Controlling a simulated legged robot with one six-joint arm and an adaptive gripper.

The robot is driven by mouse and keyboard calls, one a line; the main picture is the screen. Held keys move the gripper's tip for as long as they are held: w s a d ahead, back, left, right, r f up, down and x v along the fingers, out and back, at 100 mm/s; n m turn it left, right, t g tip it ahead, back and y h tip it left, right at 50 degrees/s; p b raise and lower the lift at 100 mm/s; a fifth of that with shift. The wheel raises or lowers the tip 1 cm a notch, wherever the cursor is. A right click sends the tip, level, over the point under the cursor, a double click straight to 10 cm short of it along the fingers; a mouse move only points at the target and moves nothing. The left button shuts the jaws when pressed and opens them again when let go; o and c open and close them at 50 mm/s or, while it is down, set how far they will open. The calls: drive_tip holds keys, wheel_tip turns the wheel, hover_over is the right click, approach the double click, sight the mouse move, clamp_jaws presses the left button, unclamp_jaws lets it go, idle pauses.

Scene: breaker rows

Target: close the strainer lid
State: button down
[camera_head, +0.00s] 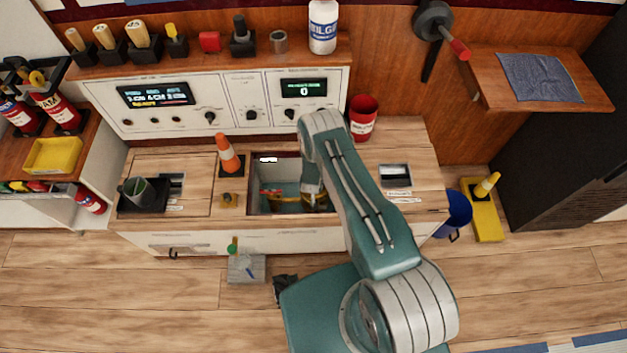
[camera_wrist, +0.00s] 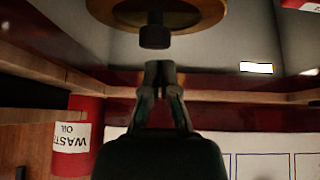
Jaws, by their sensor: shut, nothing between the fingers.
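A brass-coloured round part (camera_wrist: 190,18), which looks like the strainer lid, shows at the top edge of the wrist view, with a dark knob (camera_wrist: 155,38) on its near side. My gripper (camera_wrist: 160,68) is shut and empty, its fingertips just below the knob in the picture; I cannot tell whether they touch it. In the head view a yellow-brass strainer part (camera_head: 290,198) sits inside the open well (camera_head: 258,184) in the counter. My arm reaches into the well and hides much of it. The lid's angle is unclear.
A red waste oil can (camera_head: 363,117) stands behind my arm, and also shows in the wrist view (camera_wrist: 72,150). The well's walls are close around my gripper.

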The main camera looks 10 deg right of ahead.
drive_tip(key=shift+s+f, duration=0.15)
drive_tip(key=shift+f, duration=0.3)
drive_tip(key=shift+s+a+f, duration=0.1)
drive_tip(key=shift+s+f, duration=0.35)
